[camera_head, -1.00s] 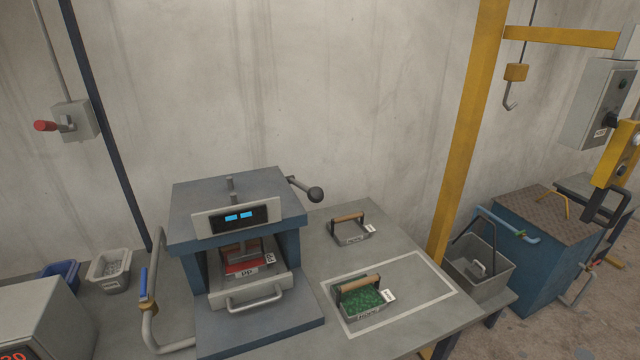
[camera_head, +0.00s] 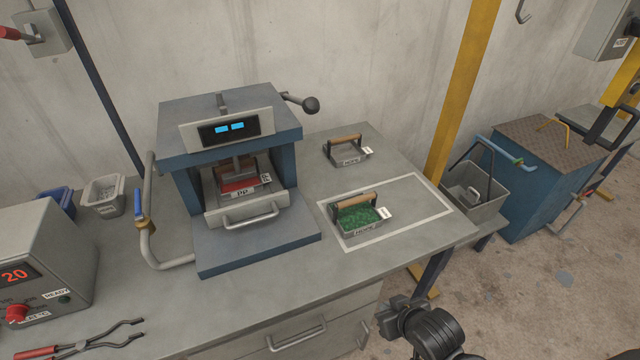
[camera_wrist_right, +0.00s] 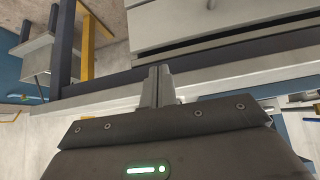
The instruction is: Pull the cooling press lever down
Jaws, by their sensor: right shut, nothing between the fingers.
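The press (camera_head: 262,240) is a blue-grey block machine on the bench at the left of the head view, with a lit blue display. Its lever (camera_head: 295,98) sticks out from the upper right side and ends in a dark ball knob (camera_head: 311,104). The lever is raised near the top of the press. Inside the press sits a red-filled mould labelled PP (camera_head: 238,187). My right gripper (camera_head: 393,308) is low at the bottom of the head view, in front of the bench and well below the lever. In the right wrist view its fingers (camera_wrist_right: 158,84) are together and empty. My left gripper is out of view.
A mould with green granules (camera_head: 360,219) and an empty mould (camera_head: 348,152) sit right of the press. Tongs (camera_head: 90,343) lie front left. The air around the knob is clear.

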